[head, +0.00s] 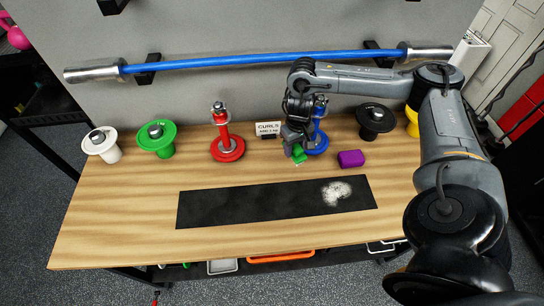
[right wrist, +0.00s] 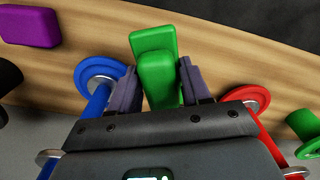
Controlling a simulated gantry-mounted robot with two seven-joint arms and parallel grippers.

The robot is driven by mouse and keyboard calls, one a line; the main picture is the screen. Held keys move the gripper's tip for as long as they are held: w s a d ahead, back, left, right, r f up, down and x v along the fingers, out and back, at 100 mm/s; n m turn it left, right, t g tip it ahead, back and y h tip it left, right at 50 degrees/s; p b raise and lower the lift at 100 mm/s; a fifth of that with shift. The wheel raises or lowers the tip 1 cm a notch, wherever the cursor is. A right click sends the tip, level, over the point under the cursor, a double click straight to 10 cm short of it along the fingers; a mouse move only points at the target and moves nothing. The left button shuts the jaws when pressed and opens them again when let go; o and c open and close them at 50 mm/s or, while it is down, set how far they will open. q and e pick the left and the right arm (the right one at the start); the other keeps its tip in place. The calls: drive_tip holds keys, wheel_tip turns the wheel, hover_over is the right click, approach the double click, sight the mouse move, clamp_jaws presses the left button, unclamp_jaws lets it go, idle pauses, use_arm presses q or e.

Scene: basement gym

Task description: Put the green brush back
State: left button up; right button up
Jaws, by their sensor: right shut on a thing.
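The green brush (head: 299,157) is held in my right gripper (head: 293,151), over the wooden bench between the red stand and the blue stand. In the right wrist view the green brush (right wrist: 153,42) sits between the two dark fingers, with its green block end sticking out beyond the fingertips. The fingers are shut on its narrower part. Whether the brush touches the bench top is hard to tell. My left gripper is in neither view.
The bench (head: 120,215) carries a red stand (head: 227,148), blue stand (head: 317,141), sign (head: 268,129), purple block (head: 350,158), black plate holder (head: 375,119), green one (head: 157,138) and white one (head: 102,144). A black mat (head: 230,208) with a white powder patch (head: 336,193) lies in front.

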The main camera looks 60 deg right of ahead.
drive_tip(key=w+f, duration=0.1)
drive_tip(key=w, duration=0.1)
drive_tip(key=w+a+f, duration=0.1)
drive_tip(key=w+f, duration=0.1)
drive_tip(key=w+a+f+p, duration=0.1)
drive_tip(key=w, duration=0.2)
drive_tip(key=shift+f, duration=0.15)
drive_tip(key=shift+f+p, duration=0.4)
drive_tip(key=shift+f, duration=1.7)
drive_tip(key=o, duration=1)
drive_tip(key=shift+f, duration=0.1)
